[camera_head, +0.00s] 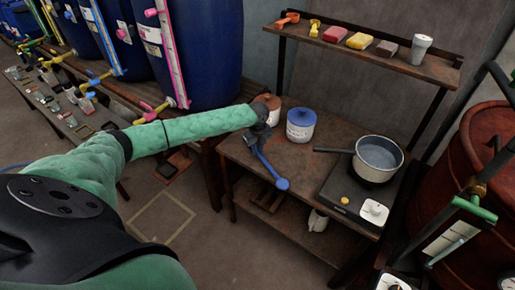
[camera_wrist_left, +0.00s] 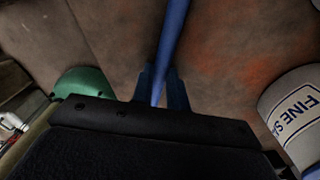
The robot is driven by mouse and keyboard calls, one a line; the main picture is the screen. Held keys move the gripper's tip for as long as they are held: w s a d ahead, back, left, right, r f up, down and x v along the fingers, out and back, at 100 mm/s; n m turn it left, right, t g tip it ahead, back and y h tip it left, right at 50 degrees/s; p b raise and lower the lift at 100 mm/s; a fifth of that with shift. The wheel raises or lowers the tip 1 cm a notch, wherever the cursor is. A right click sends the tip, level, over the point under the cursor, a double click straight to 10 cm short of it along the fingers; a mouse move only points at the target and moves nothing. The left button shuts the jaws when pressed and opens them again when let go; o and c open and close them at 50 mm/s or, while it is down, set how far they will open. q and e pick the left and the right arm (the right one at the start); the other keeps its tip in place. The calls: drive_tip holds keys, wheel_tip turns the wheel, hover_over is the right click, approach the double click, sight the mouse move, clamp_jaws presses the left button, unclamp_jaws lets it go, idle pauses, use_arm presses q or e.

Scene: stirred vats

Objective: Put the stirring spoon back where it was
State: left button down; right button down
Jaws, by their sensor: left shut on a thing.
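The stirring spoon (camera_head: 271,171) is blue, with a round head hanging low past the front edge of the brown table (camera_head: 315,157). My left gripper (camera_head: 259,144) is shut on the spoon's handle near its upper end, above the table's left side. In the left wrist view the blue handle (camera_wrist_left: 172,45) runs up from between the fingers (camera_wrist_left: 160,88), over a brown surface. The spoon is tilted. Whether it touches the table edge I cannot tell. My right gripper does not show.
A white jar with a blue lid (camera_head: 300,125) stands right of my gripper; its lettering shows in the left wrist view (camera_wrist_left: 294,112). A pot (camera_head: 377,158) sits on a hotplate (camera_head: 350,196). A shelf (camera_head: 380,55) holds several small items.

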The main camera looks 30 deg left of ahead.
use_arm(q)
drive_tip(key=shift+f, duration=0.15)
drive_tip(key=c, duration=1.3)
unclamp_jaws()
drive_tip(key=shift+r, duration=0.65)
wheel_tip(320, 180, up, 5)
drive_tip(key=shift+b, duration=0.9)
drive_tip(key=shift+r, duration=0.7)
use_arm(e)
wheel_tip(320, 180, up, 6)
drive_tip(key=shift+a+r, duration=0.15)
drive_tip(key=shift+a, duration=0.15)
